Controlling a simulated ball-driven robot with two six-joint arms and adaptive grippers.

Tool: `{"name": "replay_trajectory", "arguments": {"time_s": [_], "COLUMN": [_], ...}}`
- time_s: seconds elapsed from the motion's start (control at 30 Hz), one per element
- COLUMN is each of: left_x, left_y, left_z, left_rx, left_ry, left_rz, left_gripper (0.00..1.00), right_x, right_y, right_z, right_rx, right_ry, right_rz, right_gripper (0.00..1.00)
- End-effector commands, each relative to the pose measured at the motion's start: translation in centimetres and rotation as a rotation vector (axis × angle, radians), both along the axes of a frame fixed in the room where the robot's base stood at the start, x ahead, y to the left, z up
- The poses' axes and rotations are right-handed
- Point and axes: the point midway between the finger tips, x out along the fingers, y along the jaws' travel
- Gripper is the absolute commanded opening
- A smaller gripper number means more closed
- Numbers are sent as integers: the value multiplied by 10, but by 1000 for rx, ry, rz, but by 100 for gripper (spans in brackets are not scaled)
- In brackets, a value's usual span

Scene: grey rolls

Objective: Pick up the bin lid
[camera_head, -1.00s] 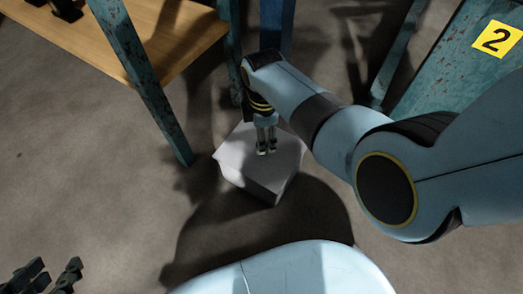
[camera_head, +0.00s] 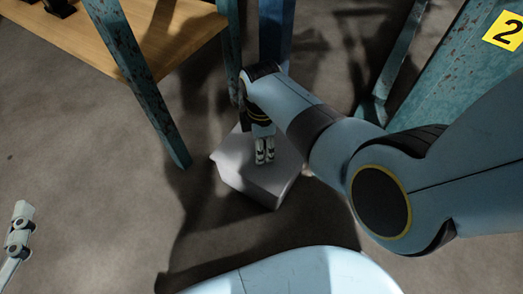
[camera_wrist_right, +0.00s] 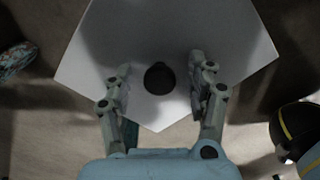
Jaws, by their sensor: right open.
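The bin lid (camera_head: 236,158) is a pale grey angular cover on top of a grey bin (camera_head: 245,186) standing on the floor. In the right wrist view the lid (camera_wrist_right: 110,40) shows a dark round knob (camera_wrist_right: 159,78). My right gripper (camera_head: 265,158) is over the lid, pointing down. In the right wrist view, my right gripper (camera_wrist_right: 161,74) is open, with one finger on each side of the knob and gaps between. The head view hides the knob behind the gripper. Part of my left gripper (camera_head: 19,232) shows at the left edge; its opening cannot be judged.
A wooden-topped table (camera_head: 170,40) with a worn teal leg (camera_head: 140,75) stands behind and left of the bin. A teal panel with a yellow number 2 sign (camera_head: 503,30) is at the right. Bare floor (camera_head: 80,180) lies open at the left.

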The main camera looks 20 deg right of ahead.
Motion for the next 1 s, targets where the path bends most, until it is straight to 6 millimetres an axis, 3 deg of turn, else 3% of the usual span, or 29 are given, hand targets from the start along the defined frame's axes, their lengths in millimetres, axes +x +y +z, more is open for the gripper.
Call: {"name": "replay_trajectory", "arguments": {"time_s": [0.17,0.6,1.0], "left_x": [0,0,0], "left_y": [0,0,0], "left_z": [0,0,0], "left_rx": [0,0,0], "left_ry": [0,2,4], "left_rz": [0,0,0], "left_gripper": [40,40,40], "right_x": [0,0,0], "right_y": [0,0,0], "right_z": [0,0,1], "right_rx": [0,0,0], "right_ry": [-1,0,-1], "right_rz": [0,0,0], "right_gripper": [56,0,0]}}
